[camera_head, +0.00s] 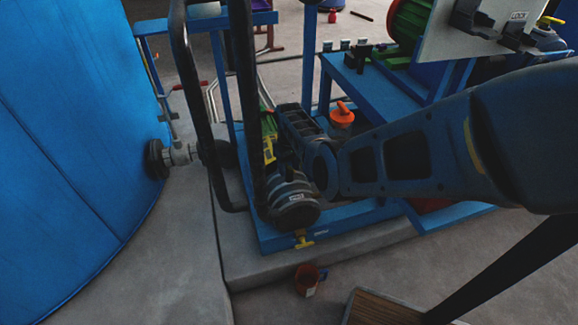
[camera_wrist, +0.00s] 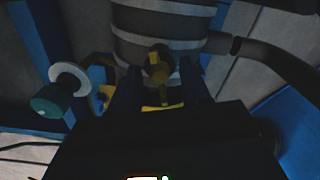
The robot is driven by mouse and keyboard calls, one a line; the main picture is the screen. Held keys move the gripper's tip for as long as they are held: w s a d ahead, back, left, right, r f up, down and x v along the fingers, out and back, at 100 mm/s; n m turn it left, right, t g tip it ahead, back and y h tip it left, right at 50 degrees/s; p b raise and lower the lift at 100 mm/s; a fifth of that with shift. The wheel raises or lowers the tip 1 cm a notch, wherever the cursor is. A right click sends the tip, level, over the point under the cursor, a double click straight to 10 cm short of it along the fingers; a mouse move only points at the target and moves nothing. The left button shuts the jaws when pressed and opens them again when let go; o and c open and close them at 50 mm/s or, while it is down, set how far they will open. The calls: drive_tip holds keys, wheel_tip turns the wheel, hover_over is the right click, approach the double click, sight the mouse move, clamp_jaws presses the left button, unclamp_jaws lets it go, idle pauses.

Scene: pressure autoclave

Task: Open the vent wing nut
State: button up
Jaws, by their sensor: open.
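In the wrist view, a dull yellow-brass fitting (camera_wrist: 158,66), which looks like the vent wing nut, stands upright in front of a grey banded cylinder (camera_wrist: 158,22). My gripper (camera_wrist: 158,86) is open, with its two dark fingers on either side of the fitting's line. I cannot tell whether either finger touches it. A brighter yellow piece (camera_wrist: 162,107) shows just below, between the fingers. In the head view, my arm reaches in from the right and bends down beside the frame. My fingers cannot be made out there. A small yellow winged piece (camera_head: 303,240) shows low at the frame's front.
A large blue tank (camera_head: 60,150) fills the left of the head view. Dark upright pipes (camera_head: 190,90) stand close to my arm. A blue bench (camera_head: 375,85) is behind it. In the wrist view, a teal-ended knob (camera_wrist: 50,100) is at left.

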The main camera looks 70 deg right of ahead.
sight(289, 169)
wheel_tip(289, 169, up, 8)
drive_tip(key=p, duration=0.2)
drive_tip(key=shift+f+p, duration=0.1)
drive_tip(key=shift+p, duration=0.3)
idle(0.5)
